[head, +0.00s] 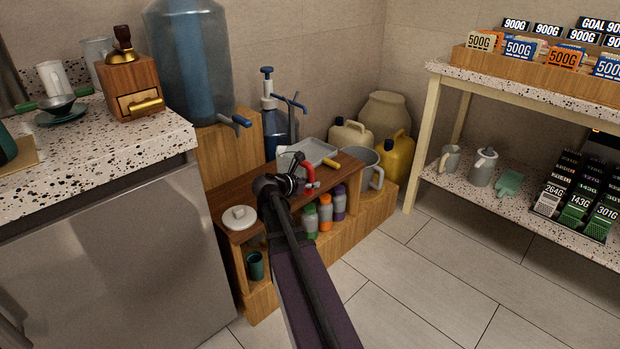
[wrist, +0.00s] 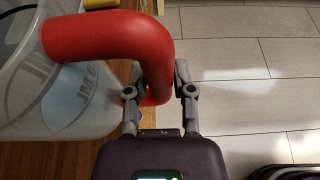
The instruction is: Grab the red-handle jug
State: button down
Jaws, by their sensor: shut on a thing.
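The red-handle jug has a clear, see-through body (wrist: 62,105) with grey printing and a thick red handle (wrist: 105,36). In the wrist view it fills the left side, beside my gripper (wrist: 158,75). My gripper's two fingers are on either side of the lower part of the handle, shut on it. In the head view, my gripper (head: 298,176) is at the red handle (head: 309,174), over the wooden shelf unit (head: 235,190). The jug's body is mostly hidden there behind my gripper. I cannot tell whether the jug touches the shelf top.
Several bottles (head: 325,212) stand below. The counter (head: 95,165) is left; tiled floor (head: 430,285) is open at right.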

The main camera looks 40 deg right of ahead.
jog(key=shift+s+a+r, duration=0.1)
jog(key=shift+s+a, duration=0.4)
jog(key=shift+s, duration=0.35)
jog(key=shift+s+a+r, duration=0.1)
jog(key=shift+s+a, duration=0.35)
jog(key=shift+s, duration=0.45)
jog(key=shift+s+a+r, duration=0.1)
jog(key=shift+s+a, duration=0.4)
jog(key=shift+s, duration=0.35)
jog(key=shift+s+a+p, duration=0.1)
jog(key=shift+p, duration=0.2)
jog(key=shift+r, duration=0.1)
